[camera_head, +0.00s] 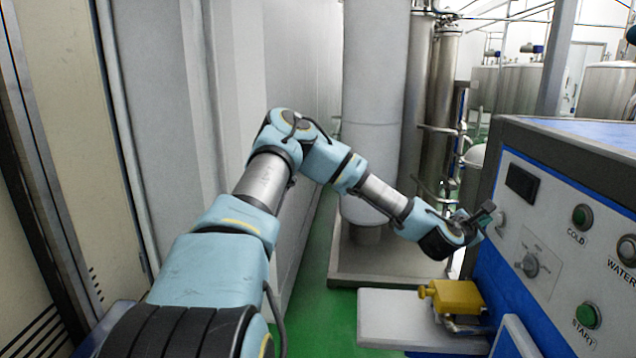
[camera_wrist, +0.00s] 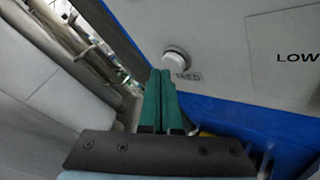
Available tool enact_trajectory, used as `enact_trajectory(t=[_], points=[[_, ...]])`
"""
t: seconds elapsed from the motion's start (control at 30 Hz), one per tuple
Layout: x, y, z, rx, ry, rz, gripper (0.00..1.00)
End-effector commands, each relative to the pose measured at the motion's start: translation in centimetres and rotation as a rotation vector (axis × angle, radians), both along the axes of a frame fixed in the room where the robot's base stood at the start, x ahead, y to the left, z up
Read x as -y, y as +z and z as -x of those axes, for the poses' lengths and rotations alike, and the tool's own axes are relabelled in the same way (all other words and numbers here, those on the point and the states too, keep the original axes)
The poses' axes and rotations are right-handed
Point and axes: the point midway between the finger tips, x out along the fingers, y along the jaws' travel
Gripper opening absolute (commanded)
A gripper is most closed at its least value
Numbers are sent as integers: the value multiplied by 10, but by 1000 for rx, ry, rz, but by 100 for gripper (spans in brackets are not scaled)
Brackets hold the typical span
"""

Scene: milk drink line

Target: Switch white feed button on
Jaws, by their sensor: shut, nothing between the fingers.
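The white feed button (camera_wrist: 177,58) is a round knob on the grey control panel, just beyond my fingertips in the wrist view. Its label below is partly covered by my fingers. In the head view the white button (camera_head: 501,221) shows at the panel's left edge, right beside my gripper (camera_head: 485,213). My gripper (camera_wrist: 161,72) is shut and empty, its two green fingers together and pointing at the panel close under the button. I cannot tell whether the tips touch it, or whether it is pressed.
The panel also bears a dark display (camera_head: 521,184), a rotary knob (camera_head: 530,265), a green COLD button (camera_head: 581,216), a WATER button (camera_head: 627,250) and a green START button (camera_head: 587,315). A yellow block (camera_head: 456,297) sits below my gripper. Pipes stand behind; a pale wall is left.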

Motion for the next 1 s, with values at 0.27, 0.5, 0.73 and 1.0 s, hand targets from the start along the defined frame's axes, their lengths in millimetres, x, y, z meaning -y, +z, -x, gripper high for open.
enact_trajectory(t=[0.27,0.5,0.73,1.0], points=[[0,0,0,0,0,0,0],[2,0,0,0,0,0,0],[5,0,1,0,0,0,0],[8,0,1,0,-1,1,0]])
